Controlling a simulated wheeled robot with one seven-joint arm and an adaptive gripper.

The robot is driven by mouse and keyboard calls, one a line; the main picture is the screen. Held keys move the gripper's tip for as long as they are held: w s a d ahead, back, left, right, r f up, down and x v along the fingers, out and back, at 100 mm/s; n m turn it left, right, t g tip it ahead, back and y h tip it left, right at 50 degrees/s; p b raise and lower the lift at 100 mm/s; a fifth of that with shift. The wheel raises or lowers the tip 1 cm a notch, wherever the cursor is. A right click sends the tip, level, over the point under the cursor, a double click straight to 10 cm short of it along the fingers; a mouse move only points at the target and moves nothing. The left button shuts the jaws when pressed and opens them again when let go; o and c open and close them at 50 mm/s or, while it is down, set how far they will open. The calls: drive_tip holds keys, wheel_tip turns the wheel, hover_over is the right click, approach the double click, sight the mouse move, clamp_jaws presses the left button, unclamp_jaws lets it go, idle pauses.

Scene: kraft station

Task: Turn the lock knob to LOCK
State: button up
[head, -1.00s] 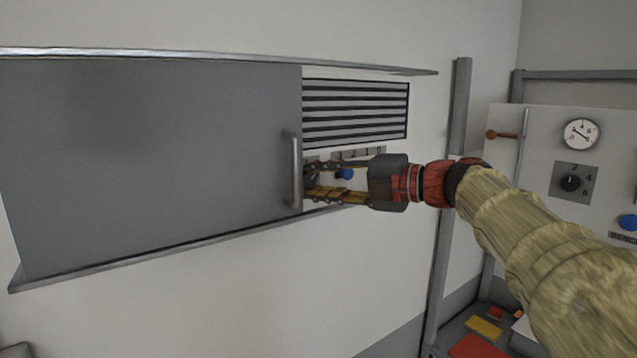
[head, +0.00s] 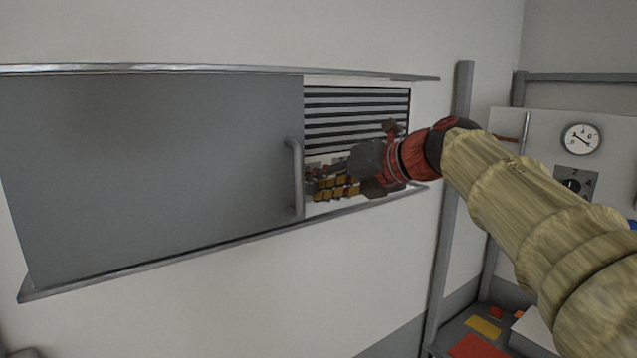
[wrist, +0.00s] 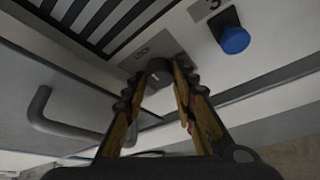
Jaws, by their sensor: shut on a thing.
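The lock knob (wrist: 160,68) is a small dark grey round knob in the upper middle of the wrist view, in front of a grey label plate (wrist: 152,47) whose lettering I cannot read. My gripper (wrist: 165,76) has its two fingers on either side of the knob and is shut on it. In the head view my gripper (head: 318,183) reaches into the gap right of the sliding door's handle, and the knob is hidden behind its fingers. I cannot tell which way the knob points.
A grey sliding door (head: 150,175) with a bar handle (head: 296,178) stands just left of my gripper. A louvred vent (head: 355,115) is above it. A blue button (wrist: 233,38) sits right of the knob. A panel with a gauge (head: 581,139) and dial (head: 572,185) stands far right.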

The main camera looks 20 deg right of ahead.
drive_tip(key=shift+f, duration=0.3)
idle(0.4)
drive_tip(key=o, duration=0.9)
drive_tip(key=shift+r, duration=0.1)
drive_tip(key=shift+c, duration=0.2)
drive_tip(key=shift+r, duration=0.1)
drive_tip(key=shift+s+d+r, duration=0.25)
drive_tip(key=shift+s, duration=0.15)
drive_tip(key=v, duration=1)
drive_tip(key=shift+s+r, duration=0.2)
drive_tip(key=shift+s, duration=0.15)
drive_tip(key=shift+d, duration=0.1)
